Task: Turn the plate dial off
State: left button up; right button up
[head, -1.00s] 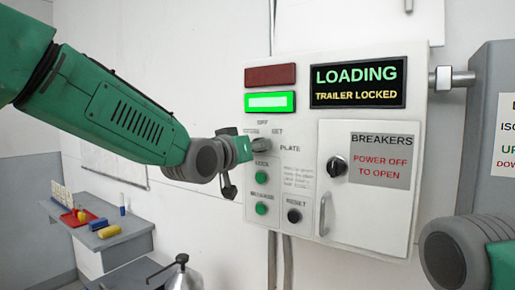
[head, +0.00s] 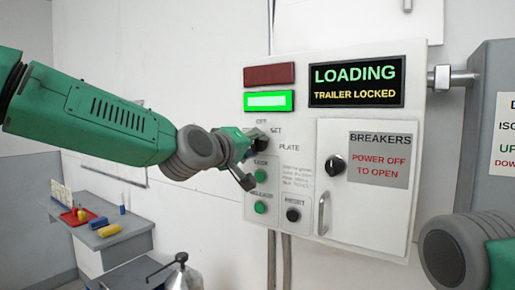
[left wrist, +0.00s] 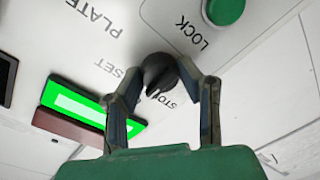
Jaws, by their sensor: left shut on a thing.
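The control panel (head: 275,215) carries a lit green lamp (head: 268,101), a dark red lamp (head: 269,75), green buttons below the dial, a black reset knob (head: 293,215) and a breaker door (head: 375,225). A grey cabinet (head: 490,140) stands at right. A small bench (head: 115,238) is at lower left.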

pick_arm(q)
jog(key=shift+f, duration=0.15)
dwell(0.3)
jog(key=o, duration=1.1)
jog(key=shift+a, duration=0.15)
jog(key=shift+s+a, duration=0.15)
jog(key=shift+a, duration=0.2)
jog(key=shift+v, duration=5.9)
